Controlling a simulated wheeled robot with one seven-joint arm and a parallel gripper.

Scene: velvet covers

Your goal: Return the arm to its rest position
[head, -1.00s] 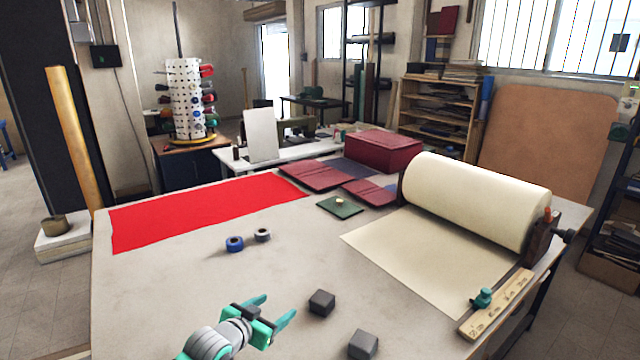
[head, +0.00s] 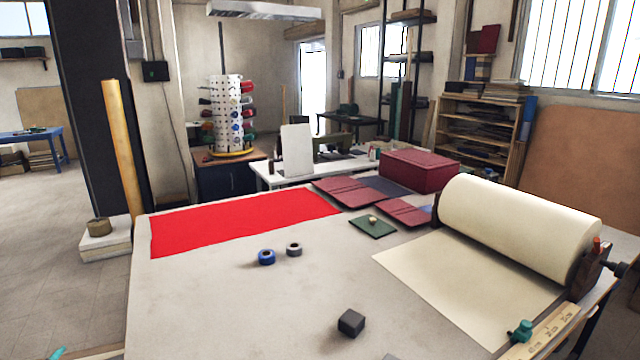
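Only a small teal part of my gripper (head: 57,353) shows at the bottom left edge of the head view, low and left of the table's near left corner. The rest of the gripper and arm is cut off below the frame, so I cannot see whether the fingers are open. Nothing held is visible. The work table (head: 210,310) stands to the right of it.
On the table are red cloth (head: 240,222), a blue roll (head: 266,257), a grey roll (head: 294,249), a dark block (head: 351,322), a green pad (head: 373,227) and a large cream roll (head: 520,225).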

